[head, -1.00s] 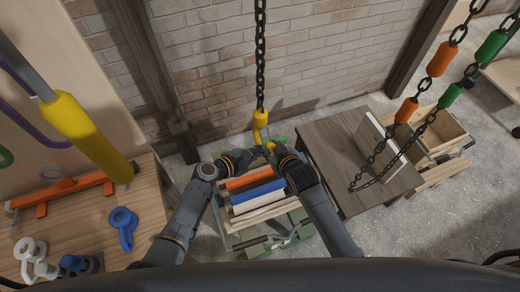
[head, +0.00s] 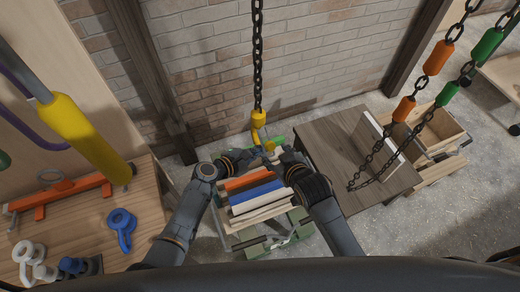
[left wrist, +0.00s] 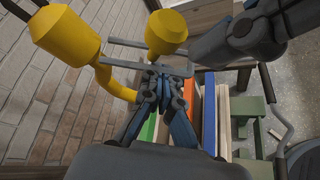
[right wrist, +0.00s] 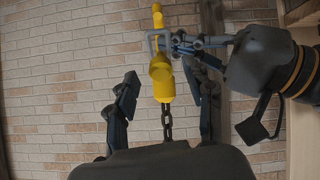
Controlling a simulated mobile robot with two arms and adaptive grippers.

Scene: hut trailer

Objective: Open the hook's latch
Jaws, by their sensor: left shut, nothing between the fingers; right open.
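The yellow hook (head: 257,121) hangs from a dark chain in front of the brick wall. Its grey latch shows as a bracket-like frame in the left wrist view (left wrist: 122,42) and in the right wrist view (right wrist: 151,42). My left gripper (left wrist: 163,82) is shut and empty, with its fingertips close against the latch and the curved part of the hook; I cannot tell if they touch. My right gripper (right wrist: 161,70) is open, its fingers apart on either side of the yellow hook body, short of it. In the head view, the arms partly hide the hook's lower end.
Below the hands stands a cart with orange, blue and wooden boards (head: 255,192). A dark wooden table (head: 335,160) is to the right. Chains with orange and green sleeves (head: 437,57) hang at the right. A workbench (head: 90,222) with a blue eye fitting is at the left.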

